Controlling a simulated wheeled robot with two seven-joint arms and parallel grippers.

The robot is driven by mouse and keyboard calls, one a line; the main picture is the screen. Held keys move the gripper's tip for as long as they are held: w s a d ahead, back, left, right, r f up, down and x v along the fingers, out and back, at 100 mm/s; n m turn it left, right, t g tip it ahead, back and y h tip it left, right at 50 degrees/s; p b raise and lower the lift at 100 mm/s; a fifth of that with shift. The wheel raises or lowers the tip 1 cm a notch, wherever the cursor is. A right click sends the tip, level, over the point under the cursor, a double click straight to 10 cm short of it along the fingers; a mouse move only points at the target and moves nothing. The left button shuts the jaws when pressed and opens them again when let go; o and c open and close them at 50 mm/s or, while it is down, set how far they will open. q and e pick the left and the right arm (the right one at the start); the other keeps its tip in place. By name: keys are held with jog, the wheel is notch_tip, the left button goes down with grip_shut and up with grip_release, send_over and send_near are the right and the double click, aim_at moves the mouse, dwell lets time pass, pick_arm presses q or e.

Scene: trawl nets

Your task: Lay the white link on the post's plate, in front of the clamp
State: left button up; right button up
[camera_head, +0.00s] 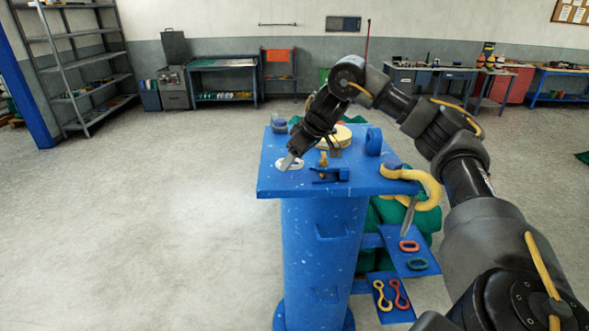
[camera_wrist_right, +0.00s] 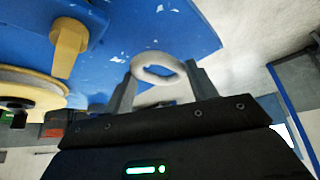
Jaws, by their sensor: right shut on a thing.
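The white link (camera_head: 289,164) is an oval ring at the left part of the blue post's plate (camera_head: 272,183). My right gripper (camera_head: 290,158) reaches down over the plate from the right and is shut on the link. In the right wrist view the white link (camera_wrist_right: 158,67) sits between the two fingertips (camera_wrist_right: 160,82), with the blue plate (camera_wrist_right: 185,30) behind it. I cannot tell whether the link touches the plate. A small blue clamp (camera_head: 329,175) stands near the plate's front edge, to the right of the link. My left gripper is not in view.
The floor at left is clear.

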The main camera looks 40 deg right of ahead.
aim_at(298, 164)
jog(key=shift+w+d+f, duration=0.15)
jog(key=shift+f, duration=1.6)
jog(key=o, duration=1.1)
jog(key=shift+f, duration=0.15)
jog(key=shift+o, duration=0.2)
jog(key=shift+r, duration=0.3)
jog(key=p+v, duration=0.3)
jog(key=v, duration=0.9)
